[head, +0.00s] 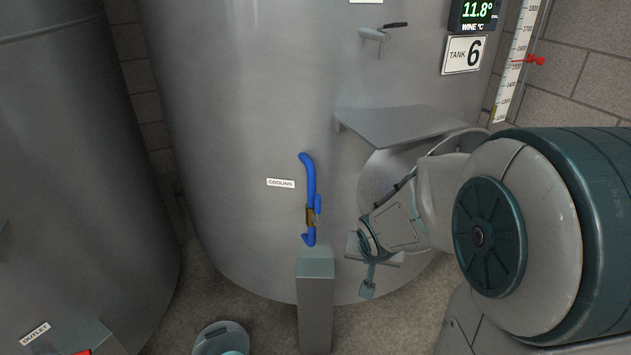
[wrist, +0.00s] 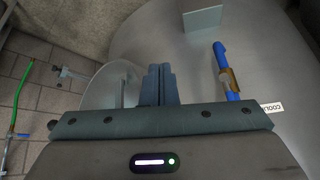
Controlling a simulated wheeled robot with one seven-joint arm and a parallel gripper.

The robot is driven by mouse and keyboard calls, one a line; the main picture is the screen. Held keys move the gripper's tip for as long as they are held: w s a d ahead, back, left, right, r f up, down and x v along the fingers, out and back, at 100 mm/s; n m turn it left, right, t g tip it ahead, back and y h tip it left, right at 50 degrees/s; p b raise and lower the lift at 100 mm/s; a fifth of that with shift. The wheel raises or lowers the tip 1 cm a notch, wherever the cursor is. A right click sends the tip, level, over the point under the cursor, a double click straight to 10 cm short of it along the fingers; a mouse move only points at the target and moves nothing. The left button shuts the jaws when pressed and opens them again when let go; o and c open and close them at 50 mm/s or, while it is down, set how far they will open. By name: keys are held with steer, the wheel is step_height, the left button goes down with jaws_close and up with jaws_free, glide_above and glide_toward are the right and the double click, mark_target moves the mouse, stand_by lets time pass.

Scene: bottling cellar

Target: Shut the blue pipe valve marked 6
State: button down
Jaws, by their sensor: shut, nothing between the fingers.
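The blue pipe (head: 309,175) runs upright on the front of the steel tank (head: 250,110), beside a COOLING label (head: 280,183). A brass valve body (head: 311,216) sits on its lower part, with a short blue lever (head: 318,204) that seems to lie along the pipe. In the wrist view the pipe (wrist: 220,55) and brass valve (wrist: 229,79) are right of my fingers; the lever cannot be made out clearly there. My gripper (head: 367,289) is shut and empty, right of and below the valve, apart from it. Its closed fingers also show in the wrist view (wrist: 158,85).
A TANK 6 plate (head: 462,55) is at upper right. A metal shelf (head: 400,125) juts out above my gripper. A grey post (head: 315,305) stands below the pipe. A round-topped container (head: 222,338) is on the floor. Another tank (head: 70,150) stands left.

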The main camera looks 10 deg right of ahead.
mark_target(316, 208)
steer(key=w+f+m+t+y+b, duration=0.4)
steer(key=w+f, duration=0.4)
steer(key=f, duration=0.1)
steer(key=w+d+r+m+t+y+b, duration=0.2)
steer(key=w+r+m+t+y, duration=0.1)
steer(key=r+t, duration=0.4)
steer(key=w+m, duration=0.1)
steer(key=m, duration=0.1)
steer(key=shift+d+r+m+y, duration=0.25)
steer(key=shift+d+m+y, duration=0.15)
steer(key=shift+w, duration=0.1)
steer(key=w+a+b, duration=0.2)
steer(key=w+a, duration=0.5)
steer(key=w, duration=0.1)
steer(key=shift+w+a+b, duration=0.35)
steer(key=shift+w+b, duration=0.05)
steer(key=shift+f, duration=0.1)
